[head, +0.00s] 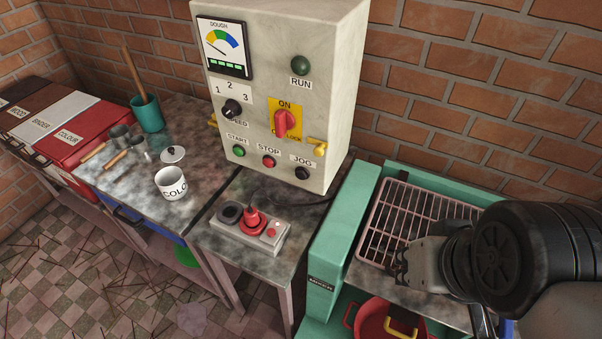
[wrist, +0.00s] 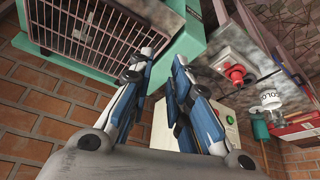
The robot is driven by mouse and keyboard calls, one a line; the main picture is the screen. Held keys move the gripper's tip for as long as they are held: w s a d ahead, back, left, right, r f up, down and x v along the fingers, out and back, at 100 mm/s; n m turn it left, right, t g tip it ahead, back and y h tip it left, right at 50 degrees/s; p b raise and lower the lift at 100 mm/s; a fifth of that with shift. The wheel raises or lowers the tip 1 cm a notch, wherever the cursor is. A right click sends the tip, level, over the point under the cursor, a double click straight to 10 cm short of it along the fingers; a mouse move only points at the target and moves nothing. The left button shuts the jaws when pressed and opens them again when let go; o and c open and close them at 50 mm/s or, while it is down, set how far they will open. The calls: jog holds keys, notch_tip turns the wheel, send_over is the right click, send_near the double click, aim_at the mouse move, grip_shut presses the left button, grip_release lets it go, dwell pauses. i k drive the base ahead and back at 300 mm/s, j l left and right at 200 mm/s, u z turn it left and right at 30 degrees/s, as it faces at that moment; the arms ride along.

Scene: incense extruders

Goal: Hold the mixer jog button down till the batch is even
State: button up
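The control box (head: 330,75) stands against the brick wall in the head view. Its black JOG button (head: 302,173) is at the lower right of the front face, beside the red STOP button (head: 268,161). The DOUGH gauge (head: 222,46) is at the upper left, its needle toward the left side. The green RUN lamp (head: 300,66) looks dark. The mixer (head: 340,235) is a green housing with a pink wire guard (head: 402,215). My gripper (head: 398,268) is over the guard's front, right of the JOG button and apart from it. In the wrist view my gripper (wrist: 165,56) is open and empty, its fingers partly hiding the control box (wrist: 192,122).
A grey socket box with a red plug (head: 252,222) sits below the control box. A red pot (head: 383,322) sits below the mixer. Yellow knobs flank the control box.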

aim_at(301, 174)
jog(key=k+j, duration=0.15)
jog(key=j, duration=0.25)
jog(key=k+j, duration=0.1)
jog(key=j, duration=0.3)
jog(key=k+j+z, duration=0.1)
jog(key=j, duration=0.3)
